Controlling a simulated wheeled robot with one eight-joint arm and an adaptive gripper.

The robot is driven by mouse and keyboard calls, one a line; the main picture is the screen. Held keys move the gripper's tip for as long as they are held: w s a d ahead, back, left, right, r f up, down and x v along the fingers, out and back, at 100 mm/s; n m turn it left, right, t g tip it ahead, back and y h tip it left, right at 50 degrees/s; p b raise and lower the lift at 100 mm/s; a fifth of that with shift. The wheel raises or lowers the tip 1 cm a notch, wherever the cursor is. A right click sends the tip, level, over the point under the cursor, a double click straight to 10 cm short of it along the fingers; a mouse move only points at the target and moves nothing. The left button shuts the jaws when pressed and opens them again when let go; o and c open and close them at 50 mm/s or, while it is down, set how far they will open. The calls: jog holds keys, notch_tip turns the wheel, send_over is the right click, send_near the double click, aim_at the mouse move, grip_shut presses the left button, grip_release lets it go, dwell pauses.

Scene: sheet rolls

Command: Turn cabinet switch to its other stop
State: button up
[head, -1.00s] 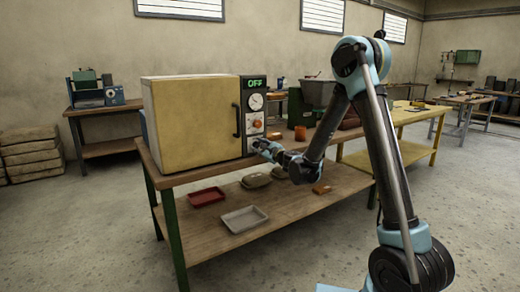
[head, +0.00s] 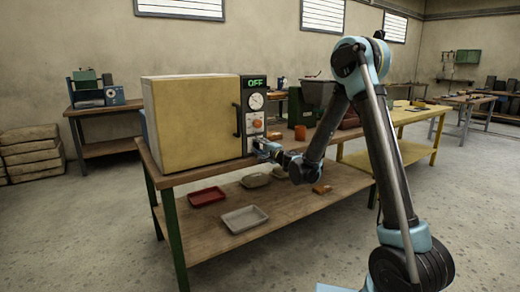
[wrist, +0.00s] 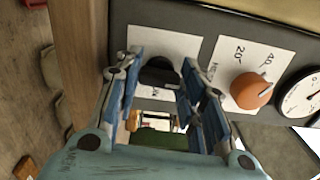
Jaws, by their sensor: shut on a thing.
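The yellow cabinet (head: 192,122) stands on the bench, with a grey control panel on its right side. The panel display (head: 254,84) reads OFF. In the wrist view the black cabinet switch (wrist: 158,74) sits on a white label. My gripper (wrist: 162,70) has its blue fingers on either side of the switch and is shut on it. In the head view my gripper (head: 263,146) is at the lower part of the panel and hides the switch.
An orange knob (wrist: 251,90) and a white round dial (wrist: 306,98) sit beside the switch on the panel. The cabinet has a black door handle (head: 236,121). A red tray (head: 207,196) and a grey tray (head: 244,218) lie on the lower shelf.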

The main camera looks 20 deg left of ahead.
jog(key=shift+s+n, duration=0.15)
jog(key=shift+n, duration=0.25)
jog(key=o, duration=1)
jog(key=shift+f, duration=0.1)
jog(key=shift+o, duration=0.2)
jog(key=shift+d, duration=0.1)
jog(key=v, duration=1.1)
jog(key=shift+d, duration=0.35)
jog(key=shift+s, duration=0.2)
